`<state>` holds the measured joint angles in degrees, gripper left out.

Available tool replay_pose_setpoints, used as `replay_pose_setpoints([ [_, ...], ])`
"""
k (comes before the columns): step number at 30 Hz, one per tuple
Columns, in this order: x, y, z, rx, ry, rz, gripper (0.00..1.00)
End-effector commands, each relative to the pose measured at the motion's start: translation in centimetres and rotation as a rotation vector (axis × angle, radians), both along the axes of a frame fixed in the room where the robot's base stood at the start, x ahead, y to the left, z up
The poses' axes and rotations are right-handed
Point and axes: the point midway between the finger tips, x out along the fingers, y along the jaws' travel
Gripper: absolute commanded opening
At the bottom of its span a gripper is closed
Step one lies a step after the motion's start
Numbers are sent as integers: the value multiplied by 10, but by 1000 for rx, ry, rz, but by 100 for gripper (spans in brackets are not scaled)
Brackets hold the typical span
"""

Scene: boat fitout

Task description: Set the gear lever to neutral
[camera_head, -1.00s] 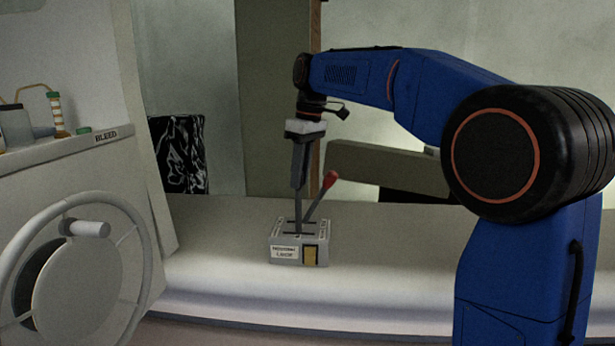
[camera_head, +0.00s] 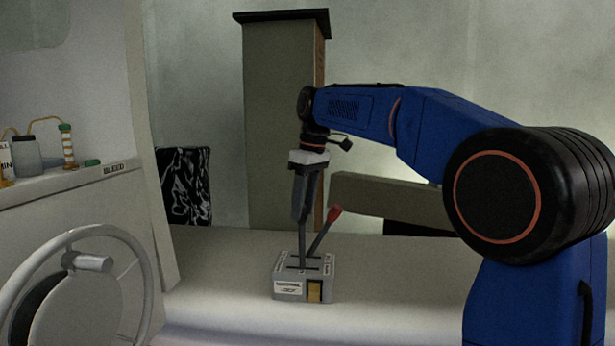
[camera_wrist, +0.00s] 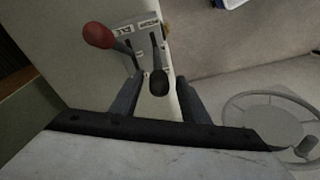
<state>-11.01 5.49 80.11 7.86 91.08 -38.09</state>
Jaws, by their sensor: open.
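A small grey control box (camera_head: 290,289) stands on the pale counter, with slots in its top and two levers. One lever has a red knob (camera_head: 335,213) and leans to the right in the head view; the red knob also shows in the wrist view (camera_wrist: 99,35). The other lever has a dark shaft (camera_head: 301,243) and a black knob (camera_wrist: 158,83). My gripper (camera_head: 302,212) points down over this lever. In the wrist view my gripper (camera_wrist: 158,98) is open, with the black knob between its fingers and gaps visible at both sides. The box labels are too blurred to read.
A grey wheel (camera_head: 80,290) is at the left, below a shelf marked BLEED (camera_head: 118,168) holding a jar and a striped tube. A tall cabinet (camera_head: 278,120) stands behind my gripper. The counter right of the box is clear.

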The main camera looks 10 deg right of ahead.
Motion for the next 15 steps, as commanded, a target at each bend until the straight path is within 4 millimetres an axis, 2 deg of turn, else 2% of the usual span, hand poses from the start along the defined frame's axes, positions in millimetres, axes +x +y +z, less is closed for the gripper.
replay_pose_setpoints([
  [15,-2,-13,97,1,-3,0,42],
])
